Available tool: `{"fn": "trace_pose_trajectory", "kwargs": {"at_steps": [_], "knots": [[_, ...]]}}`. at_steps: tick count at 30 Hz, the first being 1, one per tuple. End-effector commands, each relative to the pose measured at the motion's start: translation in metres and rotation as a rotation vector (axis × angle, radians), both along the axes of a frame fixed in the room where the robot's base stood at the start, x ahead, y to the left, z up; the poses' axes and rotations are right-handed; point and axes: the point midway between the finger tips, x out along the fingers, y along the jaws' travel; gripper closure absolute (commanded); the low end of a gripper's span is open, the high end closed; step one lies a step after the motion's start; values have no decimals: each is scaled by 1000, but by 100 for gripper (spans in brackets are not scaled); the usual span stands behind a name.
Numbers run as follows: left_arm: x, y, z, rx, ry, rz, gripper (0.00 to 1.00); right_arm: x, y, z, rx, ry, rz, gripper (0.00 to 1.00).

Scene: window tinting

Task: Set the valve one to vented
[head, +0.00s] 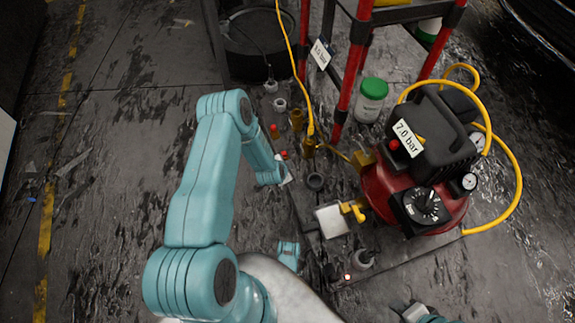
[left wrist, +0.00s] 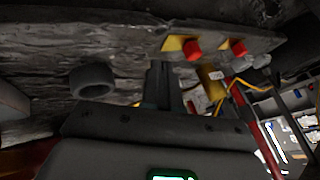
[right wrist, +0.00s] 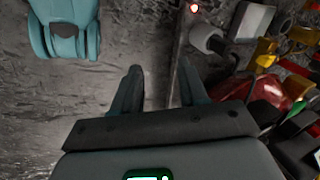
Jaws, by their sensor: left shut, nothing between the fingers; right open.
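Two small red knobs stand near the middle of the head view, one (head: 274,131) above the other (head: 284,155). In the left wrist view two red knobs (left wrist: 192,49) (left wrist: 237,47) sit on yellow plates along a strip. I cannot tell which is valve one, nor read any position mark. My left gripper (left wrist: 163,88) is shut and empty, its fingertips just below the strip, apart from the knobs as far as I can see. In the head view its end is mostly hidden by my forearm. My right gripper (right wrist: 160,85) is open and empty, over the floor.
A red compressor (head: 375,190) with a black dial (head: 427,206) and yellow hose (head: 518,185) stands at right. Nearby are a white box (head: 332,220), a green-lidded jar (head: 371,98), brass fittings (head: 309,147) and a red-legged rack (head: 350,75). The floor at left is clear.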

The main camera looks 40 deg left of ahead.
Motion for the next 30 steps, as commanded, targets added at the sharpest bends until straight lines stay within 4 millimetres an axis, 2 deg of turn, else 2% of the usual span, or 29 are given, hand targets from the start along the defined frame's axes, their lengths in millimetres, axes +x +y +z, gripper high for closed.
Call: {"fn": "trace_pose_trajectory", "kwargs": {"at_steps": [1,3,9,30], "knots": [[-5,-2,14,0,0,0,100,-4,1,11,2,13,1,57],[-12,-4,24,0,1,1,100,-9,2,18,6,29,3,57],[-28,-11,44,-1,0,2,100,-20,4,30,12,66,9,57],[-34,-17,48,-1,0,1,100,-22,4,31,14,75,10,57]]}}
